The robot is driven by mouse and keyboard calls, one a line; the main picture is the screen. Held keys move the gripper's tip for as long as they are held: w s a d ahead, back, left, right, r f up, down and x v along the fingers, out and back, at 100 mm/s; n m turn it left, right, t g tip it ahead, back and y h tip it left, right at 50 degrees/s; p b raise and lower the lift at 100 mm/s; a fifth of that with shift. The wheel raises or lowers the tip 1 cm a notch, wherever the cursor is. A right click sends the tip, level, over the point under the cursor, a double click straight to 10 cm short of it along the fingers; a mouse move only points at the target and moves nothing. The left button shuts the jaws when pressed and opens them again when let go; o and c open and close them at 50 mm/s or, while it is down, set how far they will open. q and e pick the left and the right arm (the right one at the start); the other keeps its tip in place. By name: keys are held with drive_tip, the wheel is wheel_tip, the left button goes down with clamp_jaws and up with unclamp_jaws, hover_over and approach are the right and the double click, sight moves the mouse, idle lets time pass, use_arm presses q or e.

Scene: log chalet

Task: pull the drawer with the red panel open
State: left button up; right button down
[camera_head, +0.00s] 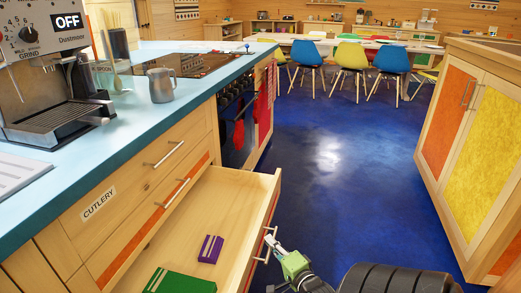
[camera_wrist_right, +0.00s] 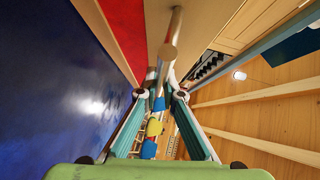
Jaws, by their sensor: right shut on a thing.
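The drawer with the red panel (camera_head: 264,236) stands pulled well out from the counter, its wooden inside showing. Its front faces right in the head view, seen at a steep angle. The red panel also shows in the wrist view (camera_wrist_right: 121,22). My right gripper (camera_head: 272,243) is at the metal bar handle (camera_head: 264,248) on the drawer's front. In the wrist view the handle (camera_wrist_right: 169,52) runs between the two fingers, which are shut on it. My left gripper is in neither view.
A purple item (camera_head: 210,249) and a green item (camera_head: 180,282) lie in the drawer. Above it are the closed cutlery drawer (camera_head: 130,190) and an orange-panelled drawer front (camera_head: 150,222).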

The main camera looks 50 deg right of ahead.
drive_tip(key=shift+s+d, duration=0.15)
drive_tip(key=shift+s, duration=0.2)
drive_tip(key=c, duration=2.2)
unclamp_jaws()
drive_tip(key=shift+o, duration=0.2)
drive_tip(key=v, duration=1.2)
drive_tip(key=shift+f, duration=0.1)
